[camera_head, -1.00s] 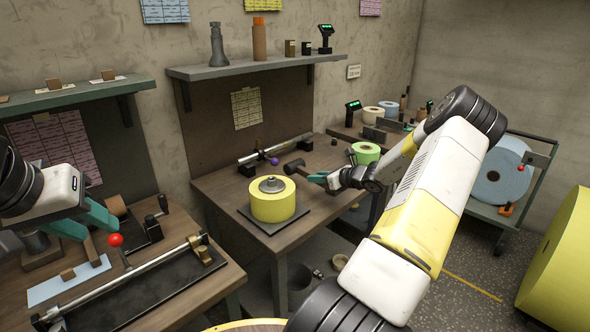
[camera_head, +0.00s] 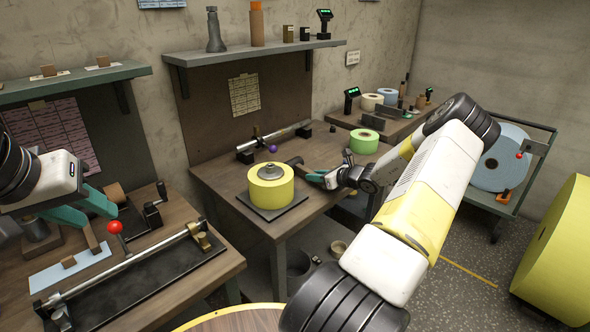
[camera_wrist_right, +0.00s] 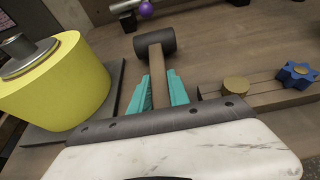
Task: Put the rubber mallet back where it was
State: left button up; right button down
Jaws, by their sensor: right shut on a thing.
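The rubber mallet, with a dark cylindrical head (camera_wrist_right: 155,42) and a brown handle (camera_wrist_right: 159,85), is in my right gripper (camera_wrist_right: 162,88). The teal fingers are shut on the handle, with the head beyond their tips. In the head view the mallet head (camera_head: 294,161) shows just left of my right gripper (camera_head: 316,177), over the middle table, behind and right of the yellow roll. I cannot tell whether the mallet touches the tabletop. My left gripper (camera_head: 101,209) is over the left bench with its teal fingers apart and looks empty.
The yellow roll (camera_head: 270,193) stands on a dark plate (camera_head: 272,212), close to the mallet's left. A metal bar (camera_head: 275,138) and purple ball (camera_head: 273,149) lie behind. A green roll (camera_head: 364,142) is to the right. The wrist view shows a gold knob (camera_wrist_right: 235,85) and blue star knob (camera_wrist_right: 298,74).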

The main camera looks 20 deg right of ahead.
jog(key=shift+f, duration=0.45)
jog(key=c, duration=1.2)
grip_release()
jog(key=shift+o, duration=0.4)
jog(key=shift+f, duration=0.1)
jog(key=shift+o, duration=1)
jog(key=shift+v, duration=3.05)
